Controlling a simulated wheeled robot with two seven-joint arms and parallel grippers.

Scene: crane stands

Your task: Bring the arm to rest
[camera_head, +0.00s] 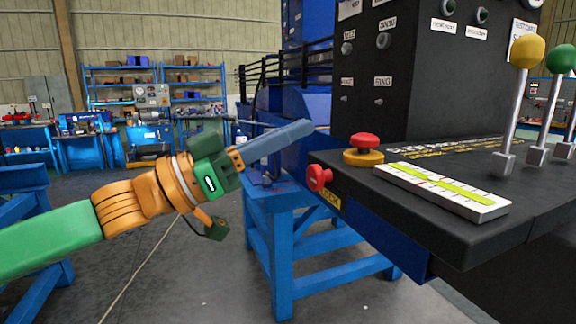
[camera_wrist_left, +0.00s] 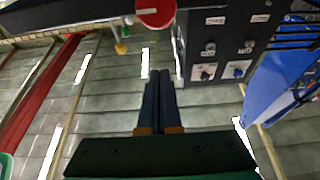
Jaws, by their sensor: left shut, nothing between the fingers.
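My left arm, green and orange, comes in from the left in the head view. Its left gripper (camera_head: 308,125) points right and slightly up, with the long grey-blue fingers together and nothing between them. The fingertips are left of the black control console and appear close to its red buttons in the picture; the depth gap cannot be told. In the left wrist view the shut fingers (camera_wrist_left: 158,75) stand together at the middle, with a red round button (camera_wrist_left: 155,10) above them. My right gripper is not in view.
The black console (camera_head: 450,220) carries a red-and-yellow stop button (camera_head: 364,149), a red side button (camera_head: 319,177), a level gauge (camera_head: 440,190) and levers with yellow (camera_head: 527,52) and green (camera_head: 561,58) knobs. A blue stand (camera_head: 283,250) is below the gripper. Shelves stand behind; floor shows at lower left.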

